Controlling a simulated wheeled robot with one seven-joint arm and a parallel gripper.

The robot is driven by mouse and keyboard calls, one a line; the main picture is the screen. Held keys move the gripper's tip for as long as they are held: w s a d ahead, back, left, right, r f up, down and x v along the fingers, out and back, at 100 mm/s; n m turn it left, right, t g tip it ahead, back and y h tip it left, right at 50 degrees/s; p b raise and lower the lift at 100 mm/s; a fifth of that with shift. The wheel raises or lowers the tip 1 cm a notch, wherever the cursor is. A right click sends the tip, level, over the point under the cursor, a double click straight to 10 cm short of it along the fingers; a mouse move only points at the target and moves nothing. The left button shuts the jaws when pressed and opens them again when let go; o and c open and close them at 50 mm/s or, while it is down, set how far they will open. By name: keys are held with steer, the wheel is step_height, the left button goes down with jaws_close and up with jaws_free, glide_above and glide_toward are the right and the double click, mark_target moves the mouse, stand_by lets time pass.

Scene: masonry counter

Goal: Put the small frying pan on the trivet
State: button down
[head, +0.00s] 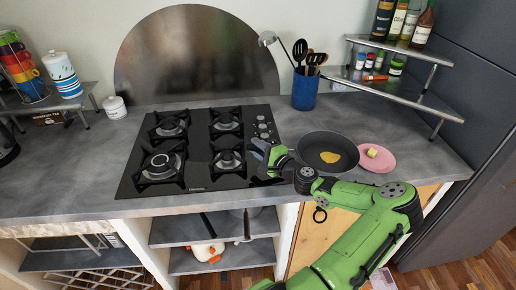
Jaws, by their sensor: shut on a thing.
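The small frying pan (318,143) is dark grey and sits at the right of the counter, with a yellow, egg-like piece (330,157) in it. My gripper (266,154) is at the pan's left, by the right edge of the hob. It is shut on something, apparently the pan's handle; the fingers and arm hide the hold. A dark, handle-like piece shows just below the gripper. I cannot tell whether the pan touches the counter. I cannot make out a trivet in this view.
The black gas hob (197,178) is left of my gripper. A pink plate (386,163) with a yellow piece is close right of the pan. A blue utensil holder (305,92) and a tiered corner shelf (395,89) stand behind. Bare counter (70,175) lies left of the hob.

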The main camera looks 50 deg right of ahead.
steer(key=c, duration=0.9)
jaws_free()
steer(key=shift+s+r, duration=0.1)
steer(key=f+v, duration=0.1)
steer(key=v, duration=1.1)
steer(key=w+a+n+g+y, duration=0.25)
steer(key=a+n+g, duration=0.2)
steer(key=a, duration=0.25)
steer(key=w+a+f+n+g+y, duration=0.1)
steer(key=w+a+n+g+y, duration=0.15)
steer(key=a+n, duration=0.4)
steer(key=w+a+n+g+y, duration=0.2)
steer(key=w+a+n+g, duration=0.15)
steer(key=a, duration=0.55)
steer(key=shift+s+a+r+n+g+h, duration=0.1)
steer(key=shift+s+a+r+n+h, duration=0.55)
steer(key=shift+s+a+r+n, duration=1.35)
steer(key=shift+s+a+r+n+g+h, duration=0.15)
steer(key=shift+s+a+r+n+h, duration=0.6)
steer(key=shift+s+a+r, duration=2.25)
steer(key=shift+s+a+r+n+g+h, duration=0.1)
steer(key=shift+s+a+r+n+h, duration=0.4)
steer(key=shift+s+a+r+n, duration=1.5)
